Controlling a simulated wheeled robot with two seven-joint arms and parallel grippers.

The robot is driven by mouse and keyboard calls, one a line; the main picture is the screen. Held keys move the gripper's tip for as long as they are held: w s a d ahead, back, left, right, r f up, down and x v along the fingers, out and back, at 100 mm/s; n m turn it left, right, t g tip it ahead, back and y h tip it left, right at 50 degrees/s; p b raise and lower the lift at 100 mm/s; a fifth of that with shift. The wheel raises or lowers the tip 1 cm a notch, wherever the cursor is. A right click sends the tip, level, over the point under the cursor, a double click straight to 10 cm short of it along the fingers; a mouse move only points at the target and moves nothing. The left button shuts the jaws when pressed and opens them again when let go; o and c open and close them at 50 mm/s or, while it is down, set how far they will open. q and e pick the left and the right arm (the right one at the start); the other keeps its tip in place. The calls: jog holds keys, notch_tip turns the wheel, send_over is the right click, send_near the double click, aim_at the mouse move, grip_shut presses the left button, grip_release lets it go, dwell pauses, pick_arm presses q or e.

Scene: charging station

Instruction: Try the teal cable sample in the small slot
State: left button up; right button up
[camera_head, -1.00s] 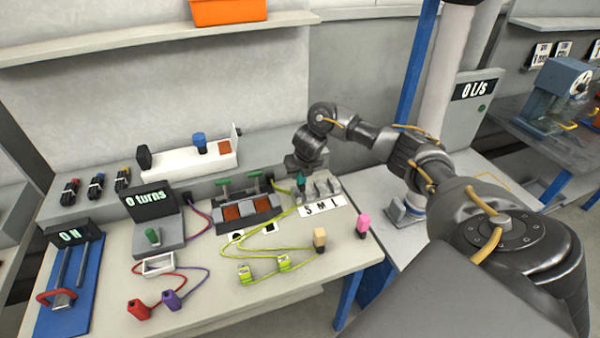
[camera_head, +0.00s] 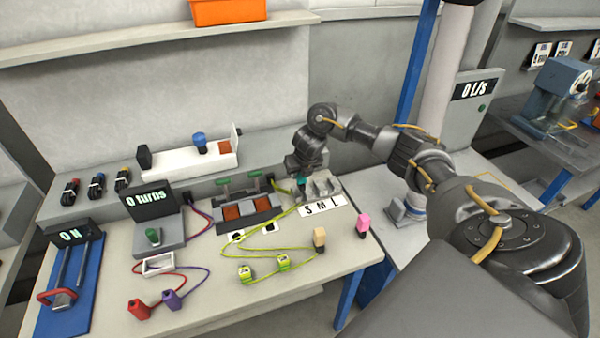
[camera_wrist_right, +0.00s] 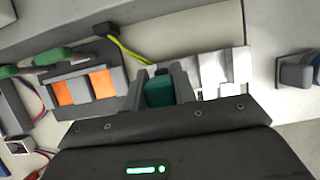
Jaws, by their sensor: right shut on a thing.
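The teal cable sample (camera_head: 301,184) stands at the left end of the grey slot block (camera_head: 324,187), above the S on the label plate (camera_head: 322,206) reading S M L. My right gripper (camera_head: 303,176) points down over it and is shut on it. In the right wrist view the teal sample (camera_wrist_right: 159,91) sits between the two fingers, at the left end of the pale slot block (camera_wrist_right: 222,70). How deep it sits in the small slot is hidden. My left gripper is not in view.
A tan sample (camera_head: 319,237) and a pink sample (camera_head: 363,222) stand at the table's front right. Left of the block is a box with brown pads (camera_head: 247,210). Yellow-green cables with clips (camera_head: 245,272) lie in front.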

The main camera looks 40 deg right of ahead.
jog(key=shift+f+b, duration=0.4)
jog(key=shift+f, duration=0.2)
jog(key=o, duration=1.1)
jog(key=shift+r, duration=0.1)
jog(key=shift+s+r, duration=0.1)
jog(key=shift+r, duration=0.2)
jog(key=shift+p+v, duration=1.7)
jog(key=shift+v, duration=3.35)
